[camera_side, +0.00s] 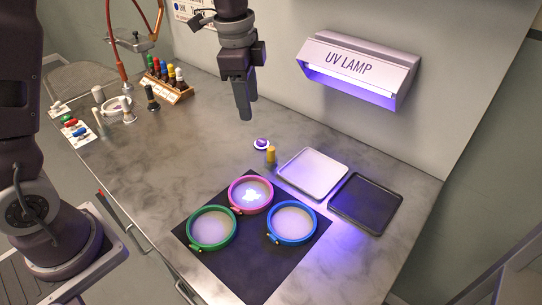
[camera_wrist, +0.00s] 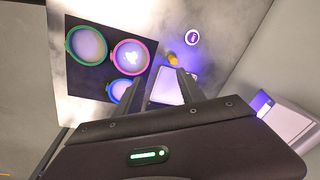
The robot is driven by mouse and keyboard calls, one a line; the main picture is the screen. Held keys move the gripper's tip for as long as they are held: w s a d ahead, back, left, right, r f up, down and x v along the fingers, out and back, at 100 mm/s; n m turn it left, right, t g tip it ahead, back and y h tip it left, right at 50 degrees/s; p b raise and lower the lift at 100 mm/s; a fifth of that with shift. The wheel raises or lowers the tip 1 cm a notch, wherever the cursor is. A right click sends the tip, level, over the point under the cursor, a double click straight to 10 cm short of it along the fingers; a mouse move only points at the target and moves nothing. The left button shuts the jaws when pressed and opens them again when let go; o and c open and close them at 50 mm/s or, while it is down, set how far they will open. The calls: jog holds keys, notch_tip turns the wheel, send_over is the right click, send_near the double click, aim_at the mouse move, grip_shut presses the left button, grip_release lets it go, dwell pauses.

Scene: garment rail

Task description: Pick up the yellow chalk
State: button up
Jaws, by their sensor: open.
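The yellow chalk (camera_side: 271,155) is a short cylinder standing upright on the grey counter, by the left corner of the white tray (camera_side: 312,151). It also shows in the wrist view (camera_wrist: 172,59), just beyond my fingertips. My gripper (camera_side: 245,117) points down in the air above the counter, behind and a little left of the chalk in the side view. Its jaws are open and empty. In the wrist view the gripper's two fingers (camera_wrist: 172,72) reach toward the chalk, apart from it. The gripper body hides much of the lower wrist view.
A round white piece with a purple centre (camera_side: 261,144) lies beside the chalk. A dark tray (camera_side: 393,222) and a black mat (camera_side: 254,272) with green, pink and blue hoops are in front. A UV lamp (camera_side: 359,68) juts from the wall. A rack (camera_side: 178,95) of coloured markers stands far left.

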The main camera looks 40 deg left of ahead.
aim_at(271, 148)
jog(key=w+f+m, duration=0.1)
jog(key=w+f, duration=0.1)
jog(key=f, duration=0.1)
jog(key=w+f+m+g, duration=0.1)
jog(key=w+f, duration=0.1)
jog(key=f, duration=0.2)
jog(key=w+f+m, duration=0.2)
jog(key=f, duration=0.1)
jog(key=shift+w+f+g, duration=0.25)
jog(key=shift+f+g, duration=0.05)
jog(key=shift+f, duration=0.1)
jog(key=f, duration=0.7)
jog(key=shift+w+d+f, duration=0.15)
jog(key=shift+d+f, duration=0.05)
jog(key=shift+f, duration=0.15)
grip_shut()
